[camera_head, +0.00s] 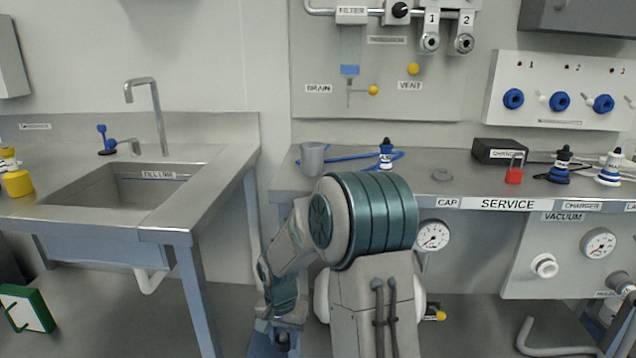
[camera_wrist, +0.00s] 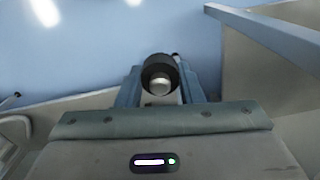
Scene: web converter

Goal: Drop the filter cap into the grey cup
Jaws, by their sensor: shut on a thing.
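The grey cup (camera_head: 312,158) stands upright on the left end of the steel service bench, with its handle to the right. My gripper (camera_wrist: 160,90) is shut on a dark round cap with a silvery centre, which I take to be the filter cap (camera_wrist: 159,79). The wrist view shows it between the fingers, over a blue surface. In the head view my arm bends down in front of the bench, and my gripper is low at the bottom edge, mostly hidden. The cap cannot be made out there. The cup is not in the wrist view.
A blue hose (camera_head: 350,159) lies right of the cup, by a blue-and-white fitting (camera_head: 386,154). A red container (camera_head: 514,170) stands farther right. The sink counter (camera_head: 215,185) is left, across a gap.

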